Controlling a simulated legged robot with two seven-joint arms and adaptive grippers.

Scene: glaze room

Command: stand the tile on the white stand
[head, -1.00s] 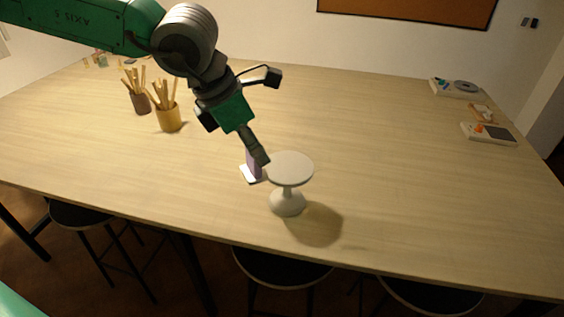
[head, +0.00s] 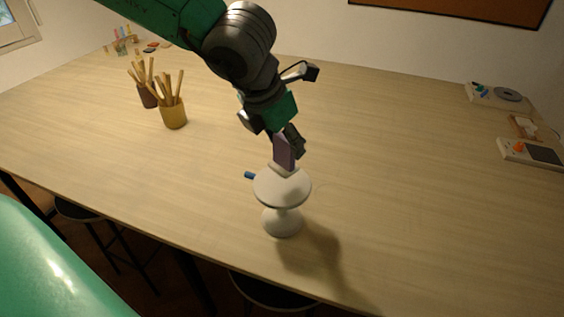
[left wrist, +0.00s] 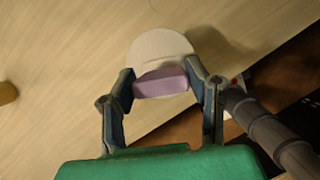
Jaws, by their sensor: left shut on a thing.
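The white stand (head: 268,190) is a round top on a stem and wide foot, upright near the table's front edge. The lilac tile (head: 284,152) has a pale lower part and is held upright over the back of the stand's top. I cannot tell whether it touches the top. My left gripper (head: 289,143) is shut on the tile. In the left wrist view the tile (left wrist: 160,83) sits between the two fingers, with the round stand top (left wrist: 158,47) behind it. My right gripper is not in view.
A small blue item (head: 249,176) lies on the table just left of the stand. A yellow cup (head: 174,116) and a brown cup (head: 148,96), both with wooden tools, stand at the back left. Devices (head: 530,153) lie at the far right. The middle table is clear.

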